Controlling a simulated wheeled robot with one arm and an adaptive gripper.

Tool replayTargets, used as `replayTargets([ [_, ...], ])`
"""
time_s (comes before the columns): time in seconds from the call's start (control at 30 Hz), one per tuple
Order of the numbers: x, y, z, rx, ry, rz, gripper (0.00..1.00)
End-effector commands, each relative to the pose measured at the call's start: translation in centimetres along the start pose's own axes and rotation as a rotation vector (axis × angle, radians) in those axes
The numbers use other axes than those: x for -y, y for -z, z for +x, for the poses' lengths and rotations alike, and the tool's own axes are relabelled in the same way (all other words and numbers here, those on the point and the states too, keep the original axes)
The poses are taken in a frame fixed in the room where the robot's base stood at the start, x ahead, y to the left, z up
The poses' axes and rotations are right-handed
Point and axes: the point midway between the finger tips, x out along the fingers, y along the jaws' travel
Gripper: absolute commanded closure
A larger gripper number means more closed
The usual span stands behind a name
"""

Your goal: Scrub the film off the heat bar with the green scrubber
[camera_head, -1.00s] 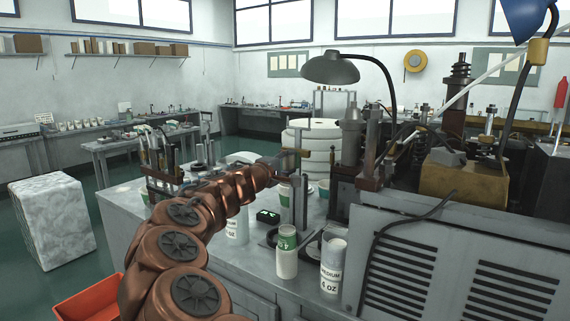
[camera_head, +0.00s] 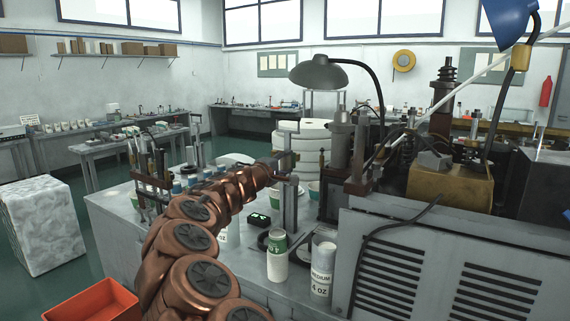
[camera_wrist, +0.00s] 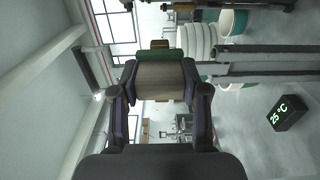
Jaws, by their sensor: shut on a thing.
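My gripper (camera_wrist: 160,82) is shut on a pale tan block with a green edge, which I take for the green scrubber (camera_wrist: 160,56). In the head view my gripper (camera_head: 282,166) is at the top of an upright metal stand (camera_head: 291,205), small and partly hidden. In the wrist view two metal bars (camera_wrist: 265,49) run in from the right beside the held block. I cannot tell which part is the heat bar, whether film is on it, or whether the scrubber touches it. A small black display (camera_wrist: 288,113) reads 25 °C; it also shows in the head view (camera_head: 260,219).
A green-and-white container (camera_head: 277,262) and a "MEDIUM 4 oz" container (camera_head: 322,270) stand at the bench front. White rings (camera_head: 302,148) are stacked behind the stand. A grey louvred cabinet (camera_head: 440,265) blocks the right. A red bin (camera_head: 92,304) is at lower left.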

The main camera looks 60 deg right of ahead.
Motion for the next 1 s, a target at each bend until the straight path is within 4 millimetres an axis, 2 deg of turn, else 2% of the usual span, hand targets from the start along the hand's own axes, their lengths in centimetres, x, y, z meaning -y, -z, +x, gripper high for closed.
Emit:
replayTargets([
  [1.0,0.1,0.1,1.2,-0.001,0.001,-0.001,0.83],
])
